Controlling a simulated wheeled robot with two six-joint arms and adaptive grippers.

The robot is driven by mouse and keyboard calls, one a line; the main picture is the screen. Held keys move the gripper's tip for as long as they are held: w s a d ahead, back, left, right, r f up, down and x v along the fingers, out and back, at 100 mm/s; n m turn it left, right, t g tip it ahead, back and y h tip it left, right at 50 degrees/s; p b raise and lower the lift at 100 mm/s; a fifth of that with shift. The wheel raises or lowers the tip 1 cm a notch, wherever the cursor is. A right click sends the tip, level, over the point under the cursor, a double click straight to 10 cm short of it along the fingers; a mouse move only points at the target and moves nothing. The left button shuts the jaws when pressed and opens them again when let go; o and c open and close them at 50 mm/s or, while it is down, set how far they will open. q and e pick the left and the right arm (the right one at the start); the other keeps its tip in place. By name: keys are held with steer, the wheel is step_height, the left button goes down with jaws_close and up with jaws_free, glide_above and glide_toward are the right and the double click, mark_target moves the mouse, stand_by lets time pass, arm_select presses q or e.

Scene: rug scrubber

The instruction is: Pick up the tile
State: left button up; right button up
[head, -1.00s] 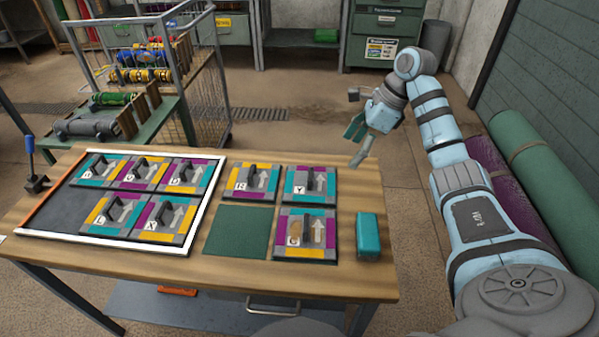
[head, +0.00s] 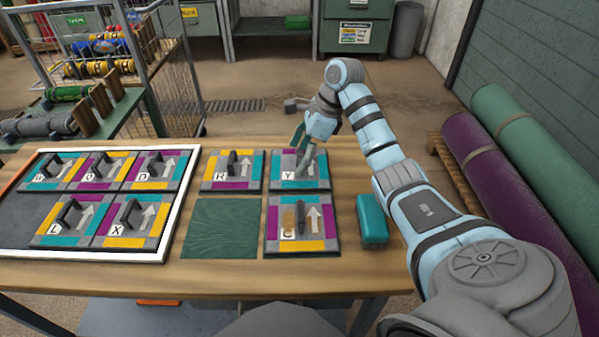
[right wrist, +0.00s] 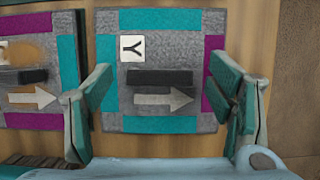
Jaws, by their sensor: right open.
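A tile marked Y (head: 280,184), with teal and purple edges, a black upright handle and a pale arrow, lies at the back right of the group on the table. My right gripper (head: 303,150) is above it, open and empty, and covers part of it. In the right wrist view the Y tile (right wrist: 165,52) lies flat below, and its black handle (right wrist: 160,77) shows between the spread fingers of my right gripper (right wrist: 164,112). A stained tile (head: 318,244) lies just in front, and a tile marked R (head: 220,184) lies to the left. My left gripper is out of view.
A white-edged frame (head: 178,225) at left holds several handled tiles. A dark green square (head: 220,228) lies bare between the frame and the stained tile. Rolled rugs (head: 497,180) lie beyond the table's right side.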

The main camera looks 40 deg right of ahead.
mark_target(299, 156)
steer(key=shift+w+a+f, duration=0.1)
steer(key=shift+a+f, duration=0.05)
steer(key=shift+f, duration=0.3)
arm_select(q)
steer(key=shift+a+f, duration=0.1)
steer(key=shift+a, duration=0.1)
arm_select(e)
steer(key=shift+c, duration=0.2)
steer(key=shift+r, duration=0.1)
steer(key=c, duration=1.5)
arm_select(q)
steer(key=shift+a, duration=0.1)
arm_select(e)
step_height(299, 156, up, 6)
steer(key=p, duration=0.3)
arm_select(q)
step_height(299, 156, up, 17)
steer(key=p, duration=1.4)
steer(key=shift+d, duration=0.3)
arm_select(e)
step_height(299, 156, up, 14)
steer(key=shift+r, duration=0.1)
